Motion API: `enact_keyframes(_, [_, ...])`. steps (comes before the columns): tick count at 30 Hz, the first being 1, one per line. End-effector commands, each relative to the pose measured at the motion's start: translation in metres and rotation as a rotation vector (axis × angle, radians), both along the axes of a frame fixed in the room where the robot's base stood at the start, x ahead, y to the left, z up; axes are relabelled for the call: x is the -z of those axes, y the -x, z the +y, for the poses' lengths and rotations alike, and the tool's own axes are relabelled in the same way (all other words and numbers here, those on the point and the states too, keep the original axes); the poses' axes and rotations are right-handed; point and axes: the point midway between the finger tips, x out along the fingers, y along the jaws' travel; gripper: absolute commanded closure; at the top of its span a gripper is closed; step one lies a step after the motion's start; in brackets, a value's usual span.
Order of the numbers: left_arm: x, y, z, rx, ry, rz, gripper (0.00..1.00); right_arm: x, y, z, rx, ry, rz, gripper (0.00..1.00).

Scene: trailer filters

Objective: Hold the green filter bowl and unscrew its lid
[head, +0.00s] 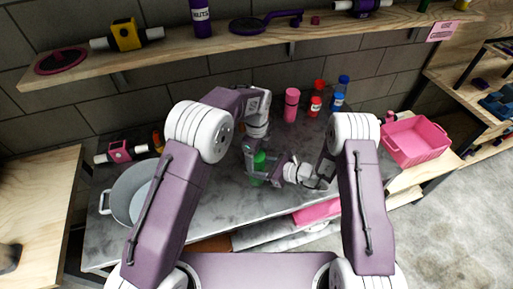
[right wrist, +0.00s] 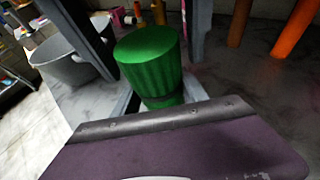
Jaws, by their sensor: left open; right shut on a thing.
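The green filter bowl (head: 259,167) stands upright on the grey worktop, and only a small part of it shows between my grippers in the head view. In the right wrist view its ribbed green upper part (right wrist: 150,65) is large and near, with a narrower, darker part below. My right gripper (head: 262,178) comes in from the right and is shut on the bowl low down. My left gripper (head: 256,158) comes down from above and is open. Its grey fingers stand on both sides of the green top in the right wrist view; contact cannot be told.
A grey pot (head: 122,205) stands on the worktop (head: 225,205) at the left, near a pink-and-white filter (head: 121,151). Pink (head: 291,105), red and blue bottles stand at the back. A pink crate (head: 416,142) is at the right. A loaded shelf (head: 210,44) runs above.

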Motion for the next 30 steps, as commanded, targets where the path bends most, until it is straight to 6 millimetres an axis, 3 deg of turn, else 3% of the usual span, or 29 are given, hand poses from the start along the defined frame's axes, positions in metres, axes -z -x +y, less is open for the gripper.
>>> enact_keyframes(11, [0.0094,0.0001,0.0001,-0.001,0.000,0.000,0.29,-0.0004,-0.0002,0.0000,0.000,-0.001,0.000,1.00])
enact_keyframes(18, [0.0091,0.0001,0.0001,-0.001,0.000,0.000,0.93,-0.0004,-0.0002,0.0000,0.000,-0.001,0.000,1.00])
enact_keyframes(19, [0.0091,0.0001,0.0001,-0.001,0.000,0.000,0.36,-0.0004,-0.0002,0.0000,0.001,-0.001,-0.001,1.00])
enact_keyframes(20, [0.0091,0.0001,0.0001,-0.001,0.000,0.000,0.28,-0.0004,-0.0002,0.0000,0.001,-0.001,-0.001,1.00])
enact_keyframes(21, [0.0091,0.0001,0.0001,-0.001,0.000,0.000,0.23,-0.0004,-0.0002,0.0000,0.001,-0.001,-0.001,1.00])
enact_keyframes(30, [0.0061,-0.0003,-0.0001,-0.001,0.001,-0.002,0.23,-0.0005,-0.0002,0.0000,0.000,-0.001,0.000,1.00])
